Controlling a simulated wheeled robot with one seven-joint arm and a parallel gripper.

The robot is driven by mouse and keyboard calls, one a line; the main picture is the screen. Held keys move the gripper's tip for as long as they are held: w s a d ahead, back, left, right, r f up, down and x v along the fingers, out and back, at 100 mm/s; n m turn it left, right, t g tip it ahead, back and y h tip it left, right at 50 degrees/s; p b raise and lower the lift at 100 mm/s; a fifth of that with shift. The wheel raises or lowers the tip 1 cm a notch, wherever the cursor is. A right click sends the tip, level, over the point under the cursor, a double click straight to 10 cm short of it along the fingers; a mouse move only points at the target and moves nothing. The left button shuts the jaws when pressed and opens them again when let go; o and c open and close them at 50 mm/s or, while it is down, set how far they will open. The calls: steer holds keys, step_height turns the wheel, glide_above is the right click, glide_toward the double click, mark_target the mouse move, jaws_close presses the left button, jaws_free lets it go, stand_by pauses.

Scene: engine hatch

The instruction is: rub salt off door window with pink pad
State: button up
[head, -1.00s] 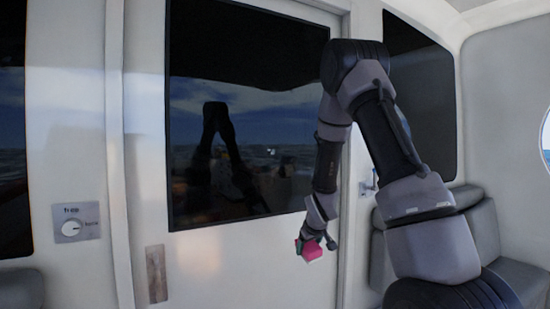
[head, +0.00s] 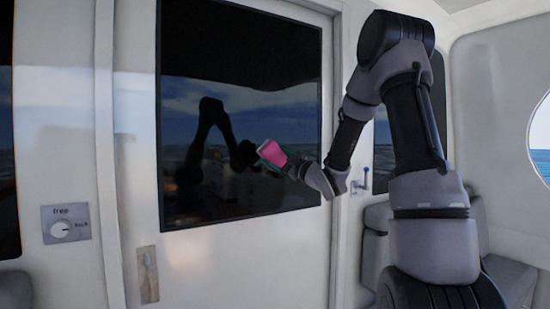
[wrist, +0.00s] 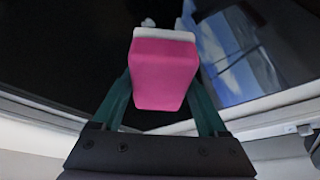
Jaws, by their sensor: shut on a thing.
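The pink pad (head: 271,153), a block with a white layer on its far side, is held in front of the door window (head: 215,100). My gripper (head: 287,166) is shut on the pad, whose pink back (wrist: 165,75) sits between the green fingers in the wrist view. The pad's white face is turned to the dark glass; I cannot tell if it touches. A small whitish patch, likely the salt (wrist: 148,22), shows just past the pad's white edge in the wrist view. In the head view the pad hides that spot.
The white door (head: 250,255) has a handle plate (head: 148,275) at lower left. A dial panel (head: 67,224) is on the wall to the left. A wall lever (head: 362,182) and grey seats (head: 495,240) are at right. The glass reflects my arm.

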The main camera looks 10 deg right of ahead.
steer(key=shift+w+a, duration=0.3)
steer(key=shift+w, duration=0.65)
steer(key=shift+w+a, duration=0.35)
steer(key=shift+w, duration=0.55)
steer(key=shift+w+a, duration=0.3)
steer(key=shift+w, duration=0.65)
steer(key=shift+w+a, duration=0.2)
steer(key=shift+w, duration=0.35)
steer(key=shift+w+a, duration=0.15)
steer(key=shift+w, duration=0.35)
steer(key=shift+d, duration=0.1)
steer(key=d, duration=0.1)
steer(key=w+d, duration=0.1)
steer(key=d, duration=0.1)
steer(key=shift+w+d, duration=0.15)
steer(key=shift+d, duration=0.15)
steer(key=shift+s+a+r, duration=0.1)
steer(key=shift+s+a, duration=0.2)
steer(key=shift+a, duration=0.7)
steer(key=shift+s+a+r, duration=0.1)
steer(key=shift+s+a, duration=0.15)
steer(key=shift+a, duration=0.9)
steer(key=shift+c, duration=0.6)
steer(key=shift+s+f, duration=0.1)
